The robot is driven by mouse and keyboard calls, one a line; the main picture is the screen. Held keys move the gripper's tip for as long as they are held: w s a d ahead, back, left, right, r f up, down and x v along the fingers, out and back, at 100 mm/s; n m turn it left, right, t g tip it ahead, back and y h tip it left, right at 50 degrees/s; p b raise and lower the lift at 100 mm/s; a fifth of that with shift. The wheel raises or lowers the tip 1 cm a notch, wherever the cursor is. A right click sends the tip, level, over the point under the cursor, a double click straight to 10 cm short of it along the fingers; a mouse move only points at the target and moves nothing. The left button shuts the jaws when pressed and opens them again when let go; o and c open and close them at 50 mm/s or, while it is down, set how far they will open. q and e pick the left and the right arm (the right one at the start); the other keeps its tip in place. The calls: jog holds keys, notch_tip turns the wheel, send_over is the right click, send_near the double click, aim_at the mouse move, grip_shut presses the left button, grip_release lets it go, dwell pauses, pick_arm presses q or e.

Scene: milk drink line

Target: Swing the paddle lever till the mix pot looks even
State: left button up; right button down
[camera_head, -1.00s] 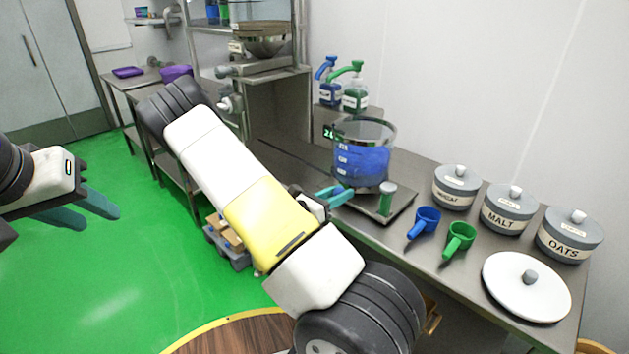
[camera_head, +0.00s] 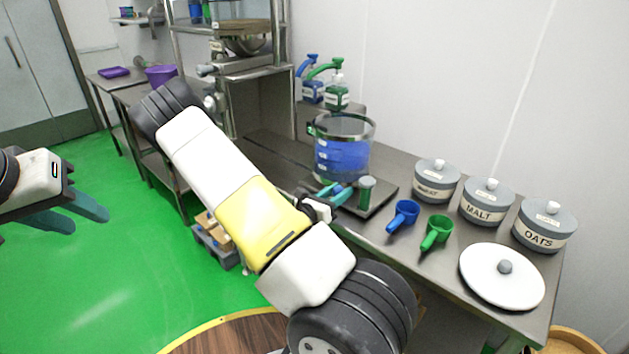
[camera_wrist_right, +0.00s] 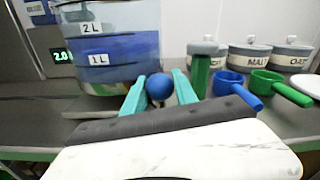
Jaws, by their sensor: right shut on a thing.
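The clear mix pot (camera_head: 342,158) stands on the bench; blue shows in it behind volume labels. In the right wrist view the pot (camera_wrist_right: 115,45) has bands: greyish on top, deeper blue in the middle, pale and greenish low down. The paddle lever's blue ball knob (camera_wrist_right: 159,87) sits between the teal fingers of my right gripper (camera_wrist_right: 160,90), in front of the pot. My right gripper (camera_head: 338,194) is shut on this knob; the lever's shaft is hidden. My left gripper (camera_head: 66,213) is open and empty over the green floor, away from the bench.
A green post with a grey cap (camera_head: 366,192) stands just right of my right gripper. Blue (camera_head: 403,215) and green (camera_head: 436,232) scoops, lidded canisters (camera_head: 487,203) and a white lid (camera_head: 502,276) occupy the bench's right. Pump bottles (camera_head: 336,95) stand behind the pot.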

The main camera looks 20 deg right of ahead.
aim_at(334, 195)
jog(key=shift+d, duration=0.1)
jog(key=c, duration=1)
grip_release()
jog(key=shift+v, duration=3.95)
